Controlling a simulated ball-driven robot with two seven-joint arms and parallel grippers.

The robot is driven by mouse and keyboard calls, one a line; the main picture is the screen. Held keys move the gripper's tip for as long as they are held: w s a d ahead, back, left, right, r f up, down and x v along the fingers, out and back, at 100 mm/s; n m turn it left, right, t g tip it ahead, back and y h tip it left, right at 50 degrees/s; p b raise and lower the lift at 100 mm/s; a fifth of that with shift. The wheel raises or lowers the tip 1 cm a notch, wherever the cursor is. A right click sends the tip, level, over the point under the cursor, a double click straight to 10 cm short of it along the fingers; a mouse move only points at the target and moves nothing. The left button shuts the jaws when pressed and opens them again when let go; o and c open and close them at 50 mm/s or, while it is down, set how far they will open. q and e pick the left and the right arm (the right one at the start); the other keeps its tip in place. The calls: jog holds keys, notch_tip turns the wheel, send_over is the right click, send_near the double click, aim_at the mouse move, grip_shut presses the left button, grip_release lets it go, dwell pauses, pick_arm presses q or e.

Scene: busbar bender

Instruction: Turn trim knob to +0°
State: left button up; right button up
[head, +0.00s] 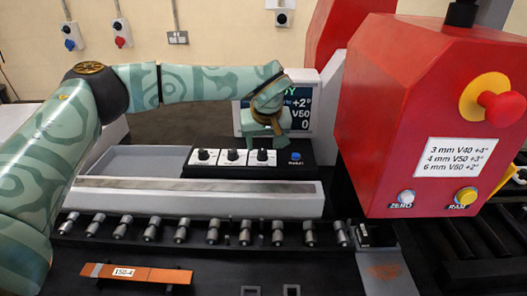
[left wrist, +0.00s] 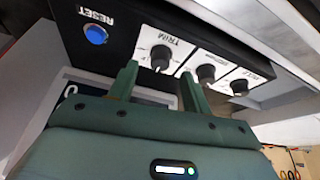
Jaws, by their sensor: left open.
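The trim knob (head: 262,155) is the rightmost of three black knobs on the black control box, nearest the blue reset button (head: 295,157). In the left wrist view the trim knob (left wrist: 160,56) sits under the upside-down label TRIM. My left gripper (head: 268,132) is just above the knob in the head view. In the left wrist view its open fingers (left wrist: 158,72) point toward the knob, one to each side of its line. Whether they touch it I cannot tell. The display (head: 301,104) behind reads +2°, V50 and 0, partly hidden by my gripper. My right gripper is not in view.
Two other knobs (head: 218,156) stand left of the trim knob. The red machine head (head: 420,110) is close on the right, with a card, a red-and-yellow knob and buttons. A grey bar (head: 200,203) and a row of cylindrical pieces lie in front. An orange strip (head: 138,274) lies nearer.

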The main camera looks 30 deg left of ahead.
aim_at(262, 155)
pick_arm(q)
jog(key=shift+x, duration=1.45)
